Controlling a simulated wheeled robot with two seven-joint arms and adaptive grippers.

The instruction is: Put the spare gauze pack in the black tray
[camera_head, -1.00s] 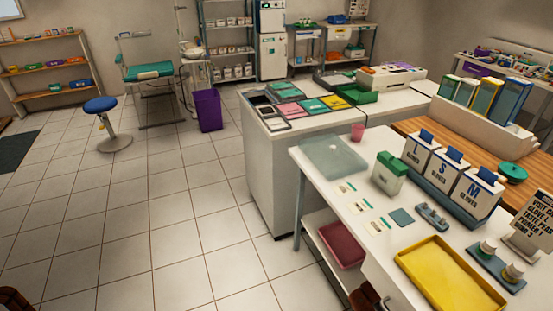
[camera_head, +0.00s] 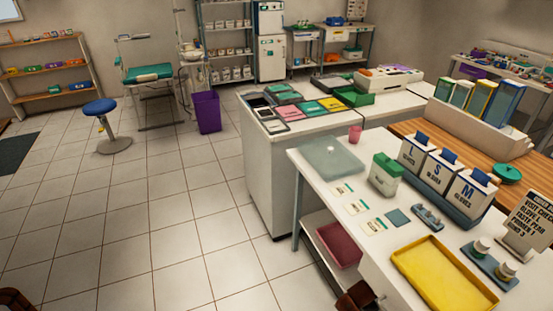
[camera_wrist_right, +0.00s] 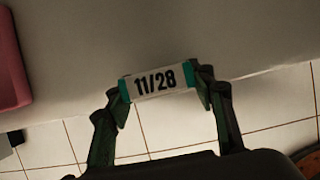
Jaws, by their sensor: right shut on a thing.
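My right gripper (camera_wrist_right: 166,88) is shut on a small white pack (camera_wrist_right: 157,82) with teal ends, marked "11/28", in the right wrist view. The pack lies crosswise between the two fingertips, with a pale surface and tiled floor beyond it. Whether it is the spare gauze pack is not written on its visible face. In the head view, several flat dark-framed trays or mats lie on the white cabinet; a dark one (camera_head: 257,99) is at its left edge. I cannot tell which is the black tray. My left gripper is not in view.
A white table (camera_head: 320,185) at the right holds a yellow tray (camera_head: 440,252), glove boxes (camera_head: 440,172) and a green-lidded box (camera_head: 385,180). A red bin (camera_head: 338,246) is on its lower shelf. The tiled floor at left is open, with a blue stool (camera_head: 100,107) and a purple bin (camera_head: 207,112).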

